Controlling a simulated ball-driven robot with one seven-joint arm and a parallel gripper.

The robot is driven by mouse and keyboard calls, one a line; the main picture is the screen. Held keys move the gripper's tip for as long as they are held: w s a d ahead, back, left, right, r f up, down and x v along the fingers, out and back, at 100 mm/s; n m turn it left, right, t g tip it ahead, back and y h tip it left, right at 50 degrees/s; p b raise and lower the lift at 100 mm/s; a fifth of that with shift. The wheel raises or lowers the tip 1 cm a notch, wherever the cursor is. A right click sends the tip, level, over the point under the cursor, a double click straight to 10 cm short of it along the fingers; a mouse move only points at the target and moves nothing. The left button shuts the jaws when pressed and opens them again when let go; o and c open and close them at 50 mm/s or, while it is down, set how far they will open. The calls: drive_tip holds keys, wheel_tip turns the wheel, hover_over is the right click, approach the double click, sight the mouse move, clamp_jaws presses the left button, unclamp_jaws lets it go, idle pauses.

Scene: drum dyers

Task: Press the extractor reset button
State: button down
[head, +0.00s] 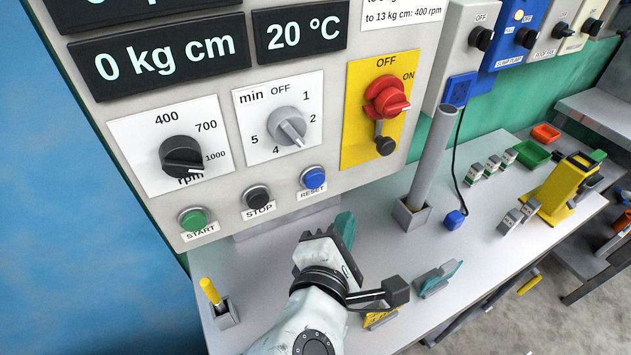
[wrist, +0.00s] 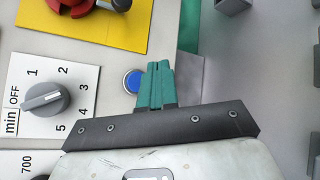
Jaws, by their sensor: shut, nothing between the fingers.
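The blue RESET button (head: 314,178) is on the lower edge of the grey control panel (head: 300,235), right of the black STOP button (head: 256,198) and the green START button (head: 192,219). My gripper (head: 345,222) is below and right of it, in front of the panel's lower edge. Its teal fingers are shut together and empty. In the wrist view, the blue button (wrist: 132,81) shows just left of the fingertips (wrist: 160,66), partly covered by them. I cannot tell whether they touch it.
Above the buttons are a black rpm knob (head: 181,157), a grey minute knob (head: 287,126) and a red switch (head: 387,97) on a yellow plate. A grey tube (head: 434,155) stands in a holder on the bench. A yellow-handled tool (head: 211,291) stands at the bench's left edge.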

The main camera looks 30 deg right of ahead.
sight(314, 179)
drive_tip(key=w, duration=0.6)
drive_tip(key=shift+w, duration=0.3)
drive_tip(key=shift+w, duration=0.1)
idle(1.8)
drive_tip(key=shift+w, duration=0.35)
drive_tip(key=shift+w+p, duration=0.4)
drive_tip(key=shift+p, duration=0.05)
idle(0.6)
drive_tip(key=shift+s, duration=0.1)
drive_tip(key=shift+s+p, duration=0.5)
drive_tip(key=shift+s, duration=0.25)
